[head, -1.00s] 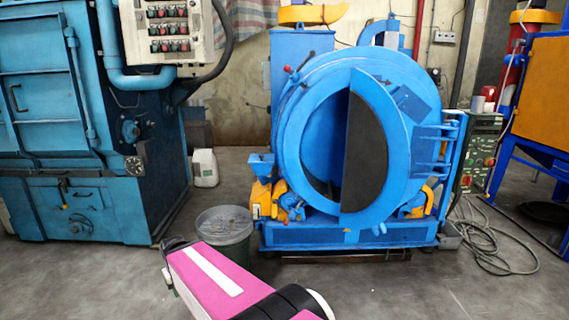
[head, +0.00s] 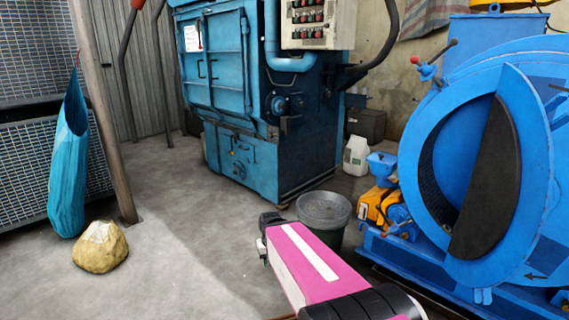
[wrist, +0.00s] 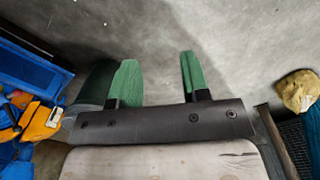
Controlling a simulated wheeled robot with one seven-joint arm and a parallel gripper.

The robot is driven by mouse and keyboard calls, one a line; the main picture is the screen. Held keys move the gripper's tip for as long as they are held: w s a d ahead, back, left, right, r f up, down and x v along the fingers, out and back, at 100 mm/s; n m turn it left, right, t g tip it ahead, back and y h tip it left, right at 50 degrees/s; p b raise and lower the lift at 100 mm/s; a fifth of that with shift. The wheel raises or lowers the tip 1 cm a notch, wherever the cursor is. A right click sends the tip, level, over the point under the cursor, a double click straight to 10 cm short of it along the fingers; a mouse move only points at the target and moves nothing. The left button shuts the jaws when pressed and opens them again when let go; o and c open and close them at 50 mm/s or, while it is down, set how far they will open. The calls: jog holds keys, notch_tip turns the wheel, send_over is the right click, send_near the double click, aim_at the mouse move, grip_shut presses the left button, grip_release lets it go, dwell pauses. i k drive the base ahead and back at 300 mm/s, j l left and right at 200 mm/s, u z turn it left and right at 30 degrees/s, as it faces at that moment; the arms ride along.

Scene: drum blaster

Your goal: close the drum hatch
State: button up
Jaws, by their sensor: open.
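The blue drum blaster (head: 545,200) fills the right side of the head view, cut off by the frame edge. A dark half-round panel (head: 490,185), which looks like its hatch, stands over the right part of the round opening. The opening's left part (head: 450,165) is uncovered. My gripper (wrist: 160,78) shows in the wrist view with its two green fingers apart and nothing between them. In the head view, my arm reaches forward left of the drum, and its gripper end is mostly hidden. The gripper is clear of the hatch.
A blue machine (head: 245,90) stands behind. A yellowish rock (head: 100,247) and a hanging blue bag (head: 68,170) are at the left. The floor between rock and bucket is clear.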

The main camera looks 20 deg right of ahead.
aim_at(504, 215)
jog(key=k+l, duration=0.25)
jog(key=l, duration=0.25)
jog(key=k+l, duration=0.2)
jog(key=l, duration=0.25)
jog(key=k+l, duration=0.25)
jog(key=l, duration=0.25)
jog(key=k+l, duration=0.25)
jog(key=l, duration=0.2)
jog(key=k+l, duration=0.2)
jog(key=l, duration=0.3)
jog(key=k+l, duration=0.25)
jog(key=l, duration=0.25)
jog(key=k+l, duration=0.25)
jog(key=l, duration=0.2)
jog(key=k+l, duration=0.2)
jog(key=l, duration=0.3)
